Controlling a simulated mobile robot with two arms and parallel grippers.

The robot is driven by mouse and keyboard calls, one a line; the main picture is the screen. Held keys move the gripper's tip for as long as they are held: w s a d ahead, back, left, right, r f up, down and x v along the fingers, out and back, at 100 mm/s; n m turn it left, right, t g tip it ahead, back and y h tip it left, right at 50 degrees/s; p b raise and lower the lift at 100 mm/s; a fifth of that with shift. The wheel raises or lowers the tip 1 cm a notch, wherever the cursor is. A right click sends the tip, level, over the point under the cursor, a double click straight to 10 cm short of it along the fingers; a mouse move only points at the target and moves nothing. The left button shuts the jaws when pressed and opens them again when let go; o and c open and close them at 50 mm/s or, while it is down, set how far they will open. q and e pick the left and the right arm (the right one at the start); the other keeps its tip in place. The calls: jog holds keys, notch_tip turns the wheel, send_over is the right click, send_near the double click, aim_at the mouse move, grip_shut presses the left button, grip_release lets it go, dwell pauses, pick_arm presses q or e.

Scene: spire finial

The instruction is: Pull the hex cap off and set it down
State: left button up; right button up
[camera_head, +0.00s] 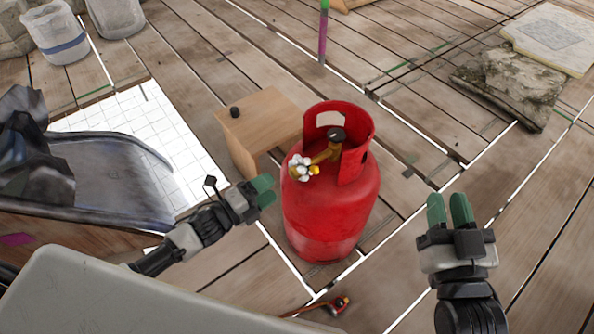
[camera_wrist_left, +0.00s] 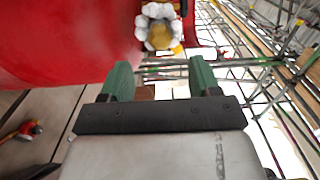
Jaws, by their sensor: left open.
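A red gas cylinder (camera_head: 325,215) stands upright on the plank floor, with a brass valve (camera_head: 326,154) inside its collar. A white lobed part with a yellow piece (camera_head: 302,168) is on the valve's near left side; it also shows in the left wrist view (camera_wrist_left: 158,32). A dark round cap (camera_head: 336,134) tops the valve. I cannot tell which part is the hex cap. My left gripper (camera_head: 268,190) is open and empty, left of the cylinder and below the white part; its green fingers (camera_wrist_left: 160,76) stand apart. My right gripper (camera_head: 449,200) is right of the cylinder, apart from it, holding nothing visible.
A wooden box (camera_head: 258,120) with a small black object (camera_head: 235,112) on top stands behind left of the cylinder. A red and black item (camera_head: 338,304) lies on the floor in front. A wheelbarrow-like tray (camera_head: 105,185) is at left, a rough stone (camera_head: 510,85) at upper right.

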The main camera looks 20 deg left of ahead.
aim_at(291, 175)
pick_arm(q)
jog(key=b+x, duration=0.1)
jog(key=x, duration=0.6)
jog(key=shift+b, duration=0.3)
jog(key=shift+w+d, duration=0.35)
jog(key=shift+w, duration=0.15)
pick_arm(e)
jog(key=shift+s+a+r+t+y, duration=0.1)
jog(key=shift+s+r+t+y, duration=0.25)
jog(key=shift+r+t, duration=0.5)
jog(key=shift+s+a+r+t+y, duration=0.1)
jog(key=shift+s+r+t+y, duration=0.25)
jog(key=shift+r+t, duration=0.55)
jog(key=shift+s+r+t+y, duration=0.2)
jog(key=shift+s+r+t, duration=0.25)
jog(key=shift+r+t, duration=0.4)
jog(key=shift+w, duration=0.1)
jog(key=shift+w+f+g, duration=0.15)
jog(key=shift+f+g, duration=0.1)
jog(key=shift+g, duration=0.05)
jog(key=shift+w+f+g, duration=0.15)
jog(key=shift+f+g, duration=0.05)
jog(key=shift+g, duration=0.1)
